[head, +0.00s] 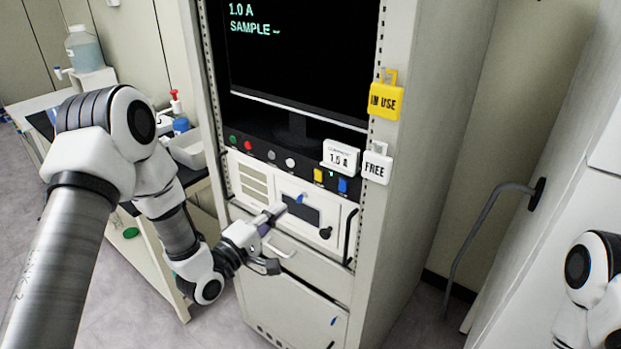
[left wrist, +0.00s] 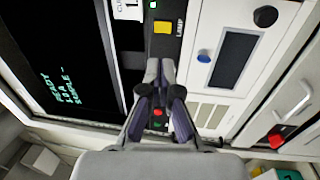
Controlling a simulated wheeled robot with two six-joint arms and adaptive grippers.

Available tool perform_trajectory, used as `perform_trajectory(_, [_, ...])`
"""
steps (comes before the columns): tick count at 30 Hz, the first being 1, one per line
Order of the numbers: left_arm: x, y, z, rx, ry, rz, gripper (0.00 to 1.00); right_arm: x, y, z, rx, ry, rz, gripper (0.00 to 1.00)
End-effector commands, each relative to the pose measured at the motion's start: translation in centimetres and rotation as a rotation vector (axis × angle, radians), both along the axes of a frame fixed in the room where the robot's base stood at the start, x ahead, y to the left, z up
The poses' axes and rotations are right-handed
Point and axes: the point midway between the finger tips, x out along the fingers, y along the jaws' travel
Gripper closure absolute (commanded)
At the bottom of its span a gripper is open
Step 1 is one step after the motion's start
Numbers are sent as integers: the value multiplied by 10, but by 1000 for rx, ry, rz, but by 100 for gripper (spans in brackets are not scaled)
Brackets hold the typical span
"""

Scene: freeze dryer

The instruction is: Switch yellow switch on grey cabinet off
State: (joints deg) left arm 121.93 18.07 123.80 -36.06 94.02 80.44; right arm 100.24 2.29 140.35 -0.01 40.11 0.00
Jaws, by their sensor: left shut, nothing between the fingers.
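The yellow switch (head: 318,175) sits on the dark control strip of the grey cabinet (head: 400,200), below the monitor. My left gripper (head: 278,213) is shut and empty in front of the white panel, lower and left of the switch in the head view. In the left wrist view my left gripper (left wrist: 160,85) points along the strip toward the switch, apparently apart from it. My right gripper is out of view.
A blue switch (head: 342,185) is right of the yellow one. A white "1.5 A" card (head: 341,156) stands above them. "IN USE" (head: 385,100) and "FREE" (head: 376,167) tags hang on the cabinet's right post. Panel handles protrude below. A cluttered bench (head: 152,245) is at left.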

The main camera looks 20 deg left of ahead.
Motion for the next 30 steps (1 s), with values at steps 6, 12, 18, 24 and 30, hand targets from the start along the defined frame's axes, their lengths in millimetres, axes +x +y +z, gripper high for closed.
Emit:
perform_trajectory(6, [42,-17,11,5,-3,-3,100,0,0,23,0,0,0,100])
perform_trajectory(12, [82,-32,17,1,-1,-4,100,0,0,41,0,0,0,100])
perform_trajectory(18, [109,-41,17,1,0,-2,100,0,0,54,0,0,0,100])
perform_trajectory(24, [115,-42,15,-1,0,0,100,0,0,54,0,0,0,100])
perform_trajectory(30, [115,-42,15,-1,-1,-1,100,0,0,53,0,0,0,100])
